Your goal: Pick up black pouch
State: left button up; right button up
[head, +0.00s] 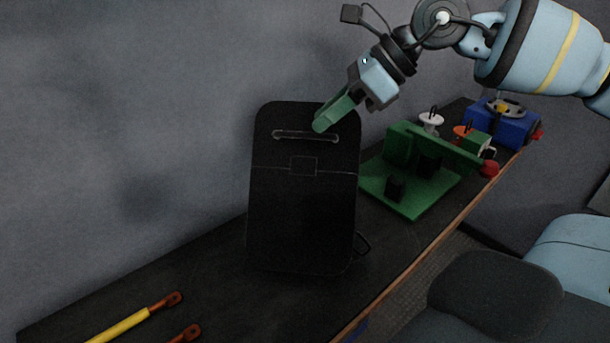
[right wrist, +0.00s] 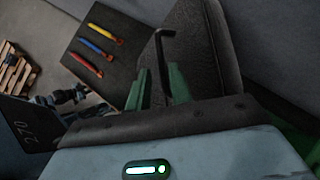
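The black pouch (head: 302,215) stands upright on the dark bench top close to the grey wall, with a handle (head: 306,136) across its upper front. My right gripper (head: 321,124) is at the right end of this handle, with its green fingers pointing down and left. In the right wrist view the two green fingers (right wrist: 162,88) are apart, and the dark handle (right wrist: 166,45) reaches between them in front of the pouch (right wrist: 208,50). Whether the fingers touch the handle cannot be told. My left gripper is not clearly seen in either view.
A green board with blocks (head: 410,190) stands right of the pouch, with a blue box (head: 500,127) beyond it. A yellow tool with orange ends (head: 135,320) lies at the front left. Bench between that tool and the pouch is clear.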

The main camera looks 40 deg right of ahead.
jog(key=shift+x, duration=1.95)
jog(key=shift+d+f, duration=0.1)
jog(key=shift+c, duration=0.2)
grip_shut()
